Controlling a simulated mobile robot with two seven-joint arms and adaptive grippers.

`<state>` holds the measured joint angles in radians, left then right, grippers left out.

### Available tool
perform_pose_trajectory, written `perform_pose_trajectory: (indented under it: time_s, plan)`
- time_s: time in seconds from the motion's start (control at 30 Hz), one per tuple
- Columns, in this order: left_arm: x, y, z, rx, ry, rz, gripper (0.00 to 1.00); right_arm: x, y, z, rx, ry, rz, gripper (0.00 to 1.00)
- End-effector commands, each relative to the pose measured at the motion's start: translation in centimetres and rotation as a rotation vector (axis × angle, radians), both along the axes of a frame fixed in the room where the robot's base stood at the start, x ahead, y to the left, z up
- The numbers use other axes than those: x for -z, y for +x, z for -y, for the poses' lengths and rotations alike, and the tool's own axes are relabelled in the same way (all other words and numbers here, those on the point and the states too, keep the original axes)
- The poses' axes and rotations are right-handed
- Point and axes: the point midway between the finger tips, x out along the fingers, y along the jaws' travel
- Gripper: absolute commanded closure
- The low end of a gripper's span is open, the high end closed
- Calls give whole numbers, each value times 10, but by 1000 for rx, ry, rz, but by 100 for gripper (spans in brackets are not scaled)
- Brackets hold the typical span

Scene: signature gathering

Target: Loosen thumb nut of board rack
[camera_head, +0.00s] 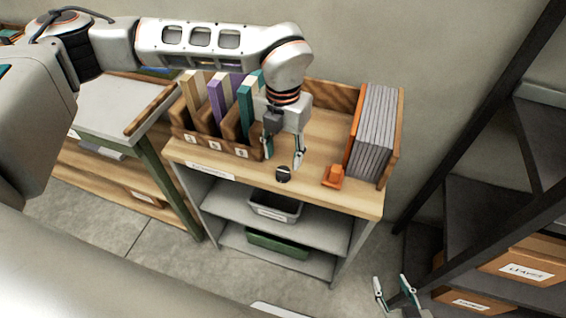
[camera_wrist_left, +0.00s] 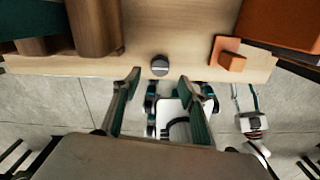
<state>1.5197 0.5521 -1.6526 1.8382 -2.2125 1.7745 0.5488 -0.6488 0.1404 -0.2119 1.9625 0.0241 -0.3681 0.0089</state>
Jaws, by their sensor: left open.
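A small dark round knob (camera_head: 283,174) with a pale line across its top sits near the front edge of the bench top; it looks like a thumb nut. It also shows in the left wrist view (camera_wrist_left: 160,66). The rack of upright grey boards (camera_head: 372,135) with wooden end panels stands at the right end of the bench. My left gripper (camera_head: 283,157) points down above the bench by the knob. Its fingers are apart and empty, and in the left wrist view (camera_wrist_left: 158,80) the knob appears between and just beyond the fingertips. My right gripper (camera_head: 393,290) is open and empty, low at the right.
An orange block (camera_head: 333,176) sits between the knob and the boards. A wooden holder (camera_head: 198,142) with colored books or folders stands left of my left gripper. Shelves below hold a grey bin (camera_head: 274,207) and a green tray (camera_head: 276,245). A dark shelf unit (camera_head: 484,205) stands at right.

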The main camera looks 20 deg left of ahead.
Motion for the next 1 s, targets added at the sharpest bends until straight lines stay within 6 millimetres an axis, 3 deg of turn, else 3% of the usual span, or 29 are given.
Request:
perform_pose_trajectory:
  time_s: [0.2,0.4,1.0]
  plan:
    - [-43,1,0,0,-1,4,57,0,0,0,1,1,0,60]
    - [-64,0,0,-1,0,1,57,0,0,-1,1,1,0,60]
    - [-68,0,0,-1,0,-1,57,0,0,-1,0,2,0,60]
